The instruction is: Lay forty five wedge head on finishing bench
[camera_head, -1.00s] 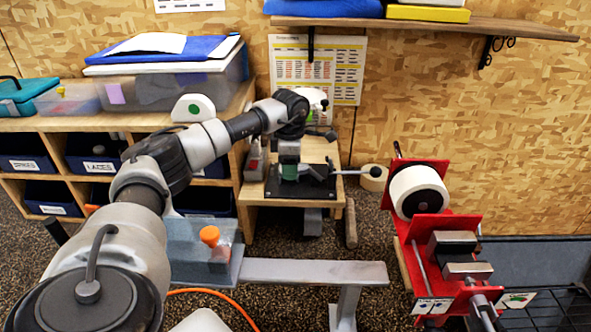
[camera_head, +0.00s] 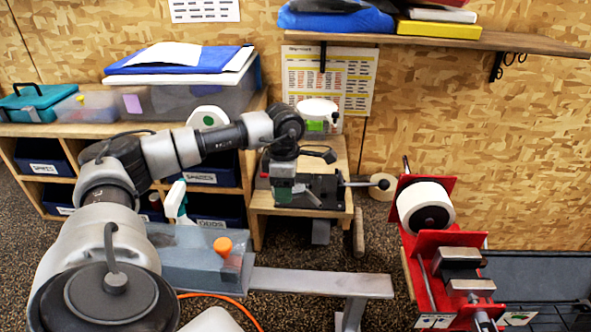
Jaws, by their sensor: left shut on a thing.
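My left arm reaches in from the left, and its gripper (camera_head: 283,178) points down in front of a small wooden bench (camera_head: 264,203) with a dark vise (camera_head: 322,184) on it. The gripper is shut on a small dark grey piece with a green mark (camera_head: 283,195), which I take to be the wedge head; its shape is mostly hidden. It overlaps the left side of the vise in the picture, and I cannot tell whether they touch. I cannot tell for certain which surface is the finishing bench. My right gripper is not in view.
A red machine with a white roll (camera_head: 425,207) is at right. Cubbies with blue bins (camera_head: 42,170) are at left. A tape roll (camera_head: 381,188) is beside the small bench. A shelf (camera_head: 450,39) hangs above.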

